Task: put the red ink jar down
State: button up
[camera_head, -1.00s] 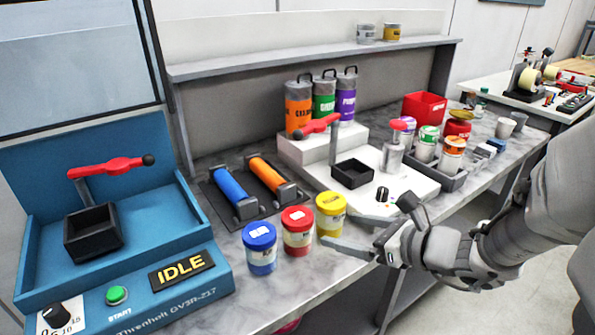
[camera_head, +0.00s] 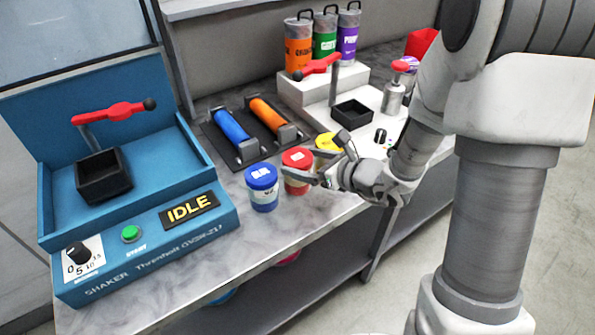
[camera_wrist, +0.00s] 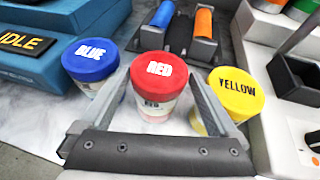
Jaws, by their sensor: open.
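The red ink jar (camera_head: 298,161) stands upright on the marble-look bench, between the blue jar (camera_head: 263,186) and the yellow jar (camera_head: 328,144). In the wrist view the red jar (camera_wrist: 154,82) is centred between the two fingers of my gripper (camera_wrist: 158,100). My gripper is open, with one finger on each side of the red jar; I cannot tell whether either finger touches it. In the head view my gripper (camera_head: 318,172) is at the front side of the red jar and hides part of it and of the yellow jar.
The blue shaker (camera_head: 165,238) reading IDLE stands at left. Rollers (camera_head: 228,124) lie behind the jars. A white station with a black tray (camera_head: 352,113) is at right. Bare bench (camera_head: 215,268) lies in front of the shaker and blue jar.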

aim_at(289, 157)
jog(key=shift+x, duration=2.75)
jog(key=shift+r, duration=0.1)
grip_shut()
notch_tip(289, 157, up, 10)
jog(key=shift+r+p, duration=0.1)
jog(key=shift+p, duration=0.85)
